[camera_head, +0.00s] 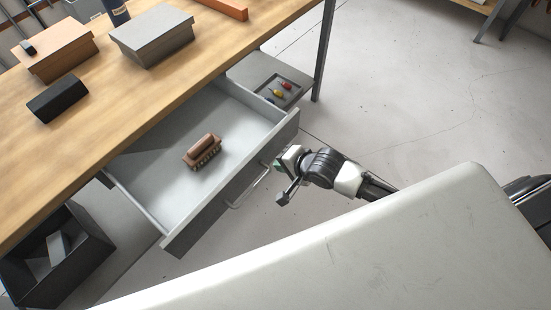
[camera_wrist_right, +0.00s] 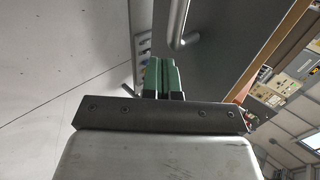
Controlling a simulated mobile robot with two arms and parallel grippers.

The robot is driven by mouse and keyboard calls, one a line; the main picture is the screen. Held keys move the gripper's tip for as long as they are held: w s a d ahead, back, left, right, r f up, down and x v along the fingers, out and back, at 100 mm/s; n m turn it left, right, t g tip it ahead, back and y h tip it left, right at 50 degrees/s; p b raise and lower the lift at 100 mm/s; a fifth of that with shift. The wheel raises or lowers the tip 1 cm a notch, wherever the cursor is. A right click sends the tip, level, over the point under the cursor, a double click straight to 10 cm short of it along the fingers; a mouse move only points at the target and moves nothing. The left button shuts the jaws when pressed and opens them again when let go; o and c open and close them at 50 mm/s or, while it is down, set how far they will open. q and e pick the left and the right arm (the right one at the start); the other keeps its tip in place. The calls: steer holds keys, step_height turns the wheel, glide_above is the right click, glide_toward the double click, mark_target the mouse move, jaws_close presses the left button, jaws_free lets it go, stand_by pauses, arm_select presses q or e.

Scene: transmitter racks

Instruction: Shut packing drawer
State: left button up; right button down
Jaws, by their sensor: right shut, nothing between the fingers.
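The packing drawer (camera_head: 165,185) is a grey open drawer pulled well out from under the wooden workbench. Its front panel has a bar handle (camera_head: 250,187), which also shows at the top of the right wrist view (camera_wrist_right: 178,22). My right gripper (camera_head: 281,178) is beside the handle, on the outer side of the drawer front. In the right wrist view its green fingers (camera_wrist_right: 162,78) are together and hold nothing. Contact with the handle cannot be told. My left gripper does not show.
The wooden bench (camera_head: 140,105) carries a grey box (camera_head: 152,38), a tan box (camera_head: 58,52) and a black case (camera_head: 57,99). A small tray (camera_head: 291,86) with coloured items sits on a lower shelf. A dark bin (camera_head: 85,262) stands at lower left. Floor at right is clear.

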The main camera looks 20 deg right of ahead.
mark_target(268, 156)
steer(key=shift+w+a, duration=0.3)
steer(key=shift+w, duration=0.2)
steer(key=shift+w+a, duration=0.3)
steer(key=shift+w, duration=0.2)
steer(key=shift+w+a+r, duration=0.1)
steer(key=shift+w+a, duration=0.2)
steer(key=shift+w, duration=0.2)
steer(key=w+a, duration=0.1)
steer(key=w, duration=0.1)
steer(key=w+a, duration=0.2)
steer(key=w, duration=0.1)
steer(key=w+a, duration=0.2)
steer(key=w, duration=0.1)
steer(key=shift+w+p, duration=0.1)
steer(key=shift+p, duration=0.3)
steer(key=w+a+b, duration=0.1)
steer(key=w+a, duration=0.1)
steer(key=w, duration=0.1)
steer(key=w+a+b, duration=0.2)
steer(key=w, duration=0.2)
steer(key=w+a+b, duration=0.2)
steer(key=w, duration=0.1)
steer(key=shift+w+f, duration=0.25)
steer(key=shift+w, duration=0.15)
steer(key=shift+w+a+r+b, duration=0.1)
steer(key=shift+w+a+b, duration=0.2)
steer(key=shift+w, duration=0.1)
steer(key=shift+w+a+r+b, duration=0.1)
steer(key=shift+w+a+b, duration=0.05)
steer(key=shift+w+b, duration=0.2)
